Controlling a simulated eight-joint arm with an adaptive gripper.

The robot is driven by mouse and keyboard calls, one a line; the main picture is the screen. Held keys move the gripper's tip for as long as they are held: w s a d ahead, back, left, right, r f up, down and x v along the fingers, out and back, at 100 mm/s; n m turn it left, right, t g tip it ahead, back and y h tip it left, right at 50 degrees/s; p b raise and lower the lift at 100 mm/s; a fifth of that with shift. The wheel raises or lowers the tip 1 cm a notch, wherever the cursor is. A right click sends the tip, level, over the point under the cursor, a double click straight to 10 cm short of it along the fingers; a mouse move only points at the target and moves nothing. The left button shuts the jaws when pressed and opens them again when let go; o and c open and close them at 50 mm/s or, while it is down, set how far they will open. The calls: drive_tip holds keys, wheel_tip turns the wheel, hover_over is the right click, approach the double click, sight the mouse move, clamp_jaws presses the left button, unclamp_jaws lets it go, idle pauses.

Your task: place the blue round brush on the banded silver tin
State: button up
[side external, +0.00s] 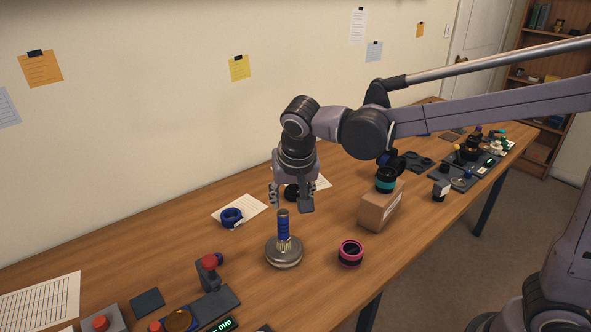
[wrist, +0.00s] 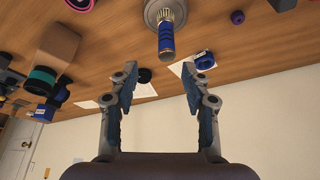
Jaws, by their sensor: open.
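The blue round brush (side external: 283,226) stands upright on the banded silver tin (side external: 284,256), bristles down on its top. In the wrist view the brush (wrist: 166,40) points its handle end toward me, with the tin (wrist: 152,12) behind it. My gripper (side external: 290,199) is open and empty just above the top of the brush handle. In the wrist view both fingers of my gripper (wrist: 159,79) are spread, with the brush beyond their tips and nothing between them.
A pink-ringed lens part (side external: 350,253) lies right of the tin. A cardboard box (side external: 379,208) with a teal-banded lens part (side external: 386,179) on it stands further right. A blue tape-like roll (side external: 232,216) lies on paper behind left. A red-knobbed device (side external: 209,270) is at the left front.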

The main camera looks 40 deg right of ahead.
drive_tip(key=s+d+f+n+t+y, duration=0.2)
drive_tip(key=s+d+n, duration=0.3)
drive_tip(key=s+d, duration=0.6)
drive_tip(key=s+t, duration=0.1)
drive_tip(key=s, duration=0.3)
drive_tip(key=shift+s+d+n, duration=0.15)
drive_tip(key=shift+d+n, duration=0.05)
drive_tip(key=shift+n, duration=0.2)
